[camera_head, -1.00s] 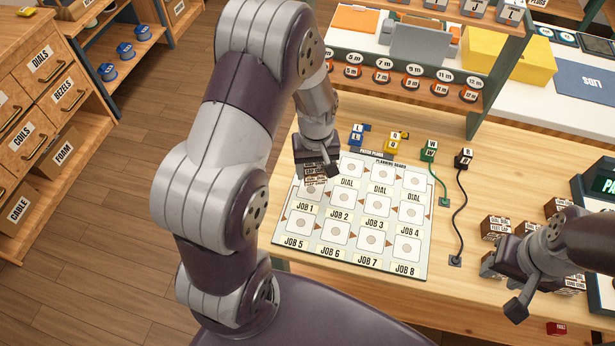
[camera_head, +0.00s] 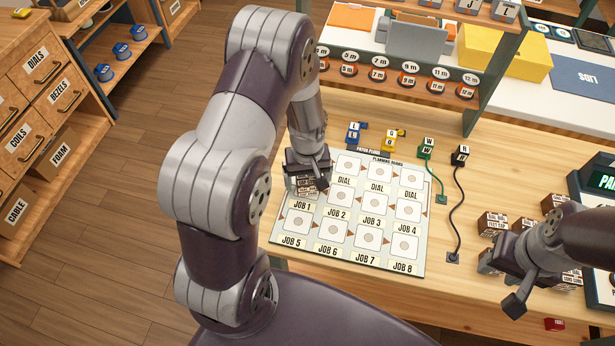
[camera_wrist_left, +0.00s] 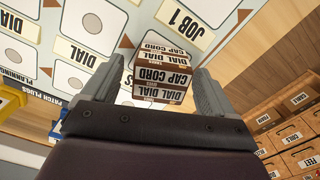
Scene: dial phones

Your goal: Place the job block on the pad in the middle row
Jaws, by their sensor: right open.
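The job block (camera_wrist_left: 161,80) is brown with white strips reading DIAL, CAP and CORD. In the head view the job block (camera_head: 306,189) is at the leftmost pad of the middle row, above the JOB 1 label (camera_head: 302,205), and covers that pad. My left gripper (camera_head: 310,178) is low over it with a finger on either side. In the left wrist view, narrow gaps show between the block and the fingers of my left gripper (camera_wrist_left: 160,88), so it looks open around the block. My right gripper (camera_head: 514,288) is open at the right, away from the board.
The planning board (camera_head: 412,262) has bare pads in the other middle-row places. Several brown blocks (camera_head: 492,224) stand by my right gripper. Plugs and cords, such as the green plug (camera_head: 428,148), lie behind and right of the board. A shelf with dials (camera_head: 408,80) stands behind.

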